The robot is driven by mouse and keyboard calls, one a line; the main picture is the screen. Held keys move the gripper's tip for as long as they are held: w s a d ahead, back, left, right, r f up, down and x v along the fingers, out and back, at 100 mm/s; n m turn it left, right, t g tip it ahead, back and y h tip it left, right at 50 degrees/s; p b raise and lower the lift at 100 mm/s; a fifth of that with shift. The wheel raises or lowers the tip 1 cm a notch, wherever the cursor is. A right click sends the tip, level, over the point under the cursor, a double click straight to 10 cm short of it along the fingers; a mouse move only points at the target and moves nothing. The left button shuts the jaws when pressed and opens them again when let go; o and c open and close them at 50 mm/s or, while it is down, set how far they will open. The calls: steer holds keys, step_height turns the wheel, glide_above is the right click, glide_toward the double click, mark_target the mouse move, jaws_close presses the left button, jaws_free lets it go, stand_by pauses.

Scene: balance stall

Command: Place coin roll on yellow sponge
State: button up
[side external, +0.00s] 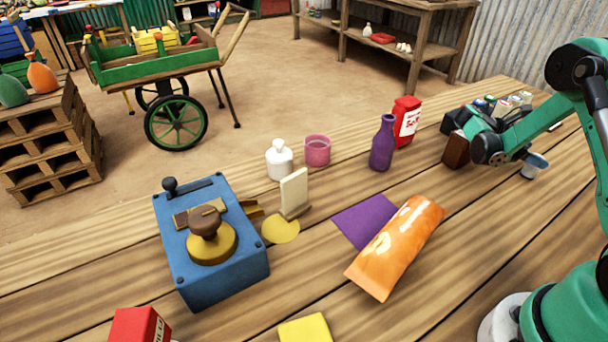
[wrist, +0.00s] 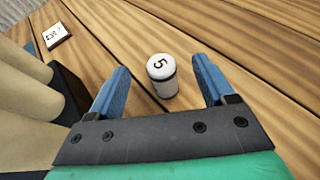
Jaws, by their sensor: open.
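The coin roll (wrist: 161,78) is a short white cylinder with a dark band and a "5" on its top. In the wrist view it stands upright between the two blue fingers of my gripper (wrist: 161,66), with gaps on both sides. My gripper is open and empty; in the side view it (side external: 534,166) is low over the table at the right. I cannot clearly make out the coin roll there. A yellow block, which looks like the yellow sponge (side external: 305,329), lies at the bottom edge of the side view, partly cut off.
An orange pouch (side external: 397,247) and purple sheet (side external: 363,219) lie mid-table. A blue device (side external: 214,270) is left. A brown block (side external: 456,150) is beside my gripper.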

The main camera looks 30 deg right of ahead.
mark_target(532, 167)
steer(key=shift+s+d+f, duration=0.45)
steer(key=shift+d+f, duration=0.15)
steer(key=shift+f, duration=0.05)
steer(key=shift+s+d+f, duration=0.4)
steer(key=shift+d+f, duration=0.15)
steer(key=shift+f, duration=0.1)
jaws_close()
